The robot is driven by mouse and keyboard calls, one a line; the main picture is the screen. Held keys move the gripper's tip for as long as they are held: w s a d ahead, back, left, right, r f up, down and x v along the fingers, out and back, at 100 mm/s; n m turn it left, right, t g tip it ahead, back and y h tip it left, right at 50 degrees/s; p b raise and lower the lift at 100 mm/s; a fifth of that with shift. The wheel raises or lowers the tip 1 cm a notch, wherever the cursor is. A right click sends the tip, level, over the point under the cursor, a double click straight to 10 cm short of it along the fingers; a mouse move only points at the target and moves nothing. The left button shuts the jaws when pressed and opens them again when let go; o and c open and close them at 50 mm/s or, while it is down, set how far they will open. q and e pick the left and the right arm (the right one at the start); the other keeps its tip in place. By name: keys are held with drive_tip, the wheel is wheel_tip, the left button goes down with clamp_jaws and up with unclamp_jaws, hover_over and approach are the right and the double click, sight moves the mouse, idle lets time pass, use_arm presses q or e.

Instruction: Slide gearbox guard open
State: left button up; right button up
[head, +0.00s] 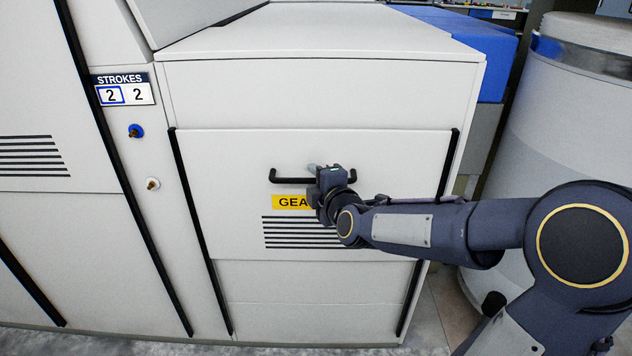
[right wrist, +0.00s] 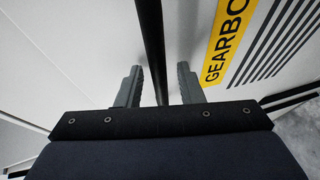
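The gearbox guard (head: 235,160) is a flat white panel between two slanting black rails, with a black bar handle (head: 290,181), a partly hidden yellow label (head: 290,202) and dark slots. My right gripper (head: 322,172) is at the right part of the handle and hides its middle. In the right wrist view the handle (right wrist: 151,35) runs between the two grey fingers of my right gripper (right wrist: 158,78). A gap shows on each side of the bar, so the fingers are open around it. My left gripper is not in view.
A large pale drum (head: 560,110) stands at right behind my arm. Grey floor shows below.

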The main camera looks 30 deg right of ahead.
clamp_jaws()
